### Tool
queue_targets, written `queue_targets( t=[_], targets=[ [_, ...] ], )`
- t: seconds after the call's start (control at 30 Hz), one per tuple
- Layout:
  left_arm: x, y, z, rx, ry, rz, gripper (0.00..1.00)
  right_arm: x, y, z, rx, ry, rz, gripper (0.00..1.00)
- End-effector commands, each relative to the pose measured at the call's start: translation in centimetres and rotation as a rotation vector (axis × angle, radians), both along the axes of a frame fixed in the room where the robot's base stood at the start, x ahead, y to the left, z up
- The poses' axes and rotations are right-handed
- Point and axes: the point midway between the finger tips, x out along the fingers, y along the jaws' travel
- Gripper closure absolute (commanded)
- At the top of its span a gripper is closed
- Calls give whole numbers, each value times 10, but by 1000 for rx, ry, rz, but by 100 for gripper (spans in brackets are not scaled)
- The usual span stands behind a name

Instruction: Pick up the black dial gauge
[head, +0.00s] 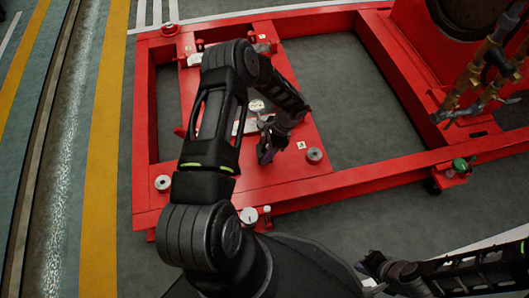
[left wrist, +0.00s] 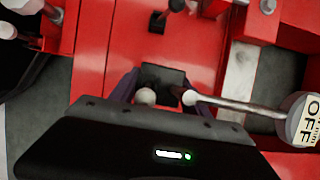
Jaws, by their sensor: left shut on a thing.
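My left gripper (head: 268,152) reaches down over the red plate near the middle of the head view. In the left wrist view its two purplish fingers (left wrist: 160,90) are closed on a dark, squarish piece, which I take to be the black dial gauge (left wrist: 162,76). No dial face shows, and in the head view the gripper hides the piece. I cannot tell whether it is clear of the plate. My right gripper (head: 374,270) is at the bottom right of the head view, away from the plate, and its finger gap is unclear.
A metal rod runs close beside the left fingers to a round tag marked OFF (left wrist: 305,122). The red frame (head: 350,182) surrounds the plate, with round metal pieces (head: 314,155) on it. Brass pipework (head: 485,80) stands at the right. Open floor shows inside the frame.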

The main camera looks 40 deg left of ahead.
Motion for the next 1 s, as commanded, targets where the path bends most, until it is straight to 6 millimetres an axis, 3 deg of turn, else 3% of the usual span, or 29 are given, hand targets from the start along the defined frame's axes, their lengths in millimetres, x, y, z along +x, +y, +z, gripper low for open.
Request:
queue_targets(
  t=[0.03,0.1,0.37,1.0],
  targets=[
    [2,1,16,3,-4,-1,100,-1,0,8,0,2,1,100],
    [2,0,29,3,-4,-2,100,-2,0,13,1,4,3,100],
    [2,0,63,2,-3,0,100,-4,-1,25,2,12,5,100],
    [1,0,68,1,-2,0,100,-5,-1,26,2,13,6,100]
  ],
)
